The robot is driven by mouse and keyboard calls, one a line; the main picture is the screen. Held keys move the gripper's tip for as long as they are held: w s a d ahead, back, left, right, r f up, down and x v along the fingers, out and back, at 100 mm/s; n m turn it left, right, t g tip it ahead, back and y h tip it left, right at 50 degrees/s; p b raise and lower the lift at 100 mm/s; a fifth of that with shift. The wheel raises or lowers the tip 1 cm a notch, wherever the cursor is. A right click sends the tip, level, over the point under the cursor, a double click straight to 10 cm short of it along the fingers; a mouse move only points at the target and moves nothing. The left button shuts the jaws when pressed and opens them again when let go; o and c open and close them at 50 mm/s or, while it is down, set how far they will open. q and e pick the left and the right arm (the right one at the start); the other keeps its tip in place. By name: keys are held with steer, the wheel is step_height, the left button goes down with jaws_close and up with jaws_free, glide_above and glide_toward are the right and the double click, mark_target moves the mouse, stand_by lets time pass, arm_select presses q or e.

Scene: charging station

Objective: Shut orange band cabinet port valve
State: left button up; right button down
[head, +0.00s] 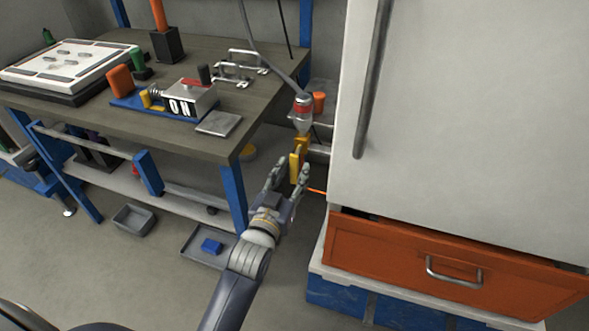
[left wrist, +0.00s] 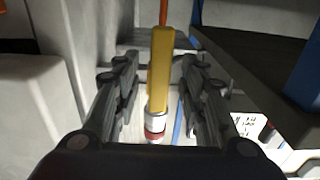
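The valve has a yellow lever (head: 295,165) beside the left side of the white cabinet (head: 470,120). In the left wrist view the yellow lever (left wrist: 161,70) stands lengthwise between my fingers. A thin orange piece (head: 317,190) shows close to the valve, and an orange rod (left wrist: 163,14) shows at the top of the wrist view. My left gripper (head: 289,172) is open around the lever, with a gap on both sides in the wrist view. The valve body is partly hidden behind my fingers. My right gripper is not in view.
An orange drawer (head: 440,265) is below the cabinet.

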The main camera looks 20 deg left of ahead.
arm_select(q)
steer(key=shift+w, duration=1.05)
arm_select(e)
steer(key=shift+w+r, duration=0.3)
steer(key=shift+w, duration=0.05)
arm_select(q)
jaws_close()
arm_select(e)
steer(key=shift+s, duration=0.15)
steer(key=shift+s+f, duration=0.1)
